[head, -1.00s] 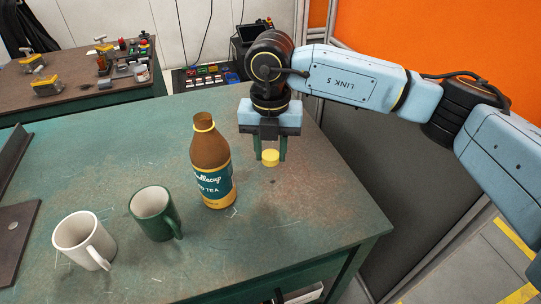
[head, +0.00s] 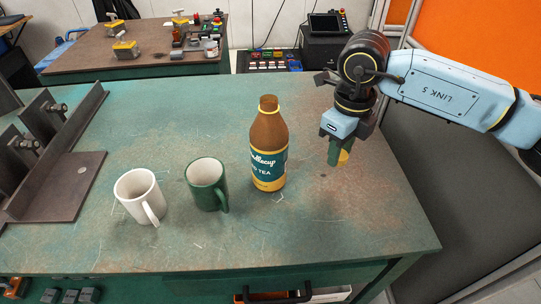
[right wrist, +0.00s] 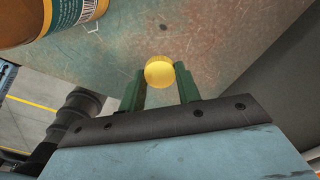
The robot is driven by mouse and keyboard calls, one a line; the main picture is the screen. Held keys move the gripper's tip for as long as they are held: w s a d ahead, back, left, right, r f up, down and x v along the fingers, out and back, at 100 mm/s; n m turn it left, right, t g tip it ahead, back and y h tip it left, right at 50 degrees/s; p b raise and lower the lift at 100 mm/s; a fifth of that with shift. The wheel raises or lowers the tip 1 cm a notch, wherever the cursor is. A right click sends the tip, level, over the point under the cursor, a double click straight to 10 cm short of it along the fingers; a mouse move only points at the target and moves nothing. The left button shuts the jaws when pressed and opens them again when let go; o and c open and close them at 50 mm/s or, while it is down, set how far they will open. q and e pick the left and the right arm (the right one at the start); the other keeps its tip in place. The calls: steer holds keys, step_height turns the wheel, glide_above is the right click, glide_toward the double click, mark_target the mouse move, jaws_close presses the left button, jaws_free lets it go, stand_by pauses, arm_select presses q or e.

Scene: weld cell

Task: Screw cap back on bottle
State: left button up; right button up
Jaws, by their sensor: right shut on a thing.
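A brown bottle (head: 268,146) with a teal label stands upright on the green table, its open-looking neck at the top. Its lower part also shows in the right wrist view (right wrist: 52,22) at the upper left. My right gripper (head: 339,155) is to the right of the bottle, shut on the yellow cap (head: 344,156). In the right wrist view the cap (right wrist: 160,72) sits between the two green fingertips (right wrist: 160,88). The cap is held above the table, apart from the bottle. My left gripper is out of view.
A green mug (head: 207,186) and a white mug (head: 140,196) stand left of the bottle on the worn green table (head: 300,235). A dark metal fixture (head: 62,185) is at the far left. The table front is clear. An orange panel (head: 480,35) stands at the right.

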steer(key=n, duration=0.2)
steer(key=d+n, duration=0.1)
steer(key=n, duration=0.4)
steer(key=shift+s+d+f, duration=0.15)
steer(key=shift+s+f, duration=0.1)
steer(key=shift+s, duration=0.1)
steer(key=d+n, duration=0.1)
steer(key=n, duration=0.6)
steer(key=s+d+f+n, duration=0.1)
steer(key=n, duration=0.5)
steer(key=s+d+n, duration=0.1)
steer(key=n, duration=0.6)
steer(key=shift+s+d+f+n, duration=0.15)
steer(key=shift+s+f+n, duration=0.05)
steer(key=shift+n, duration=0.1)
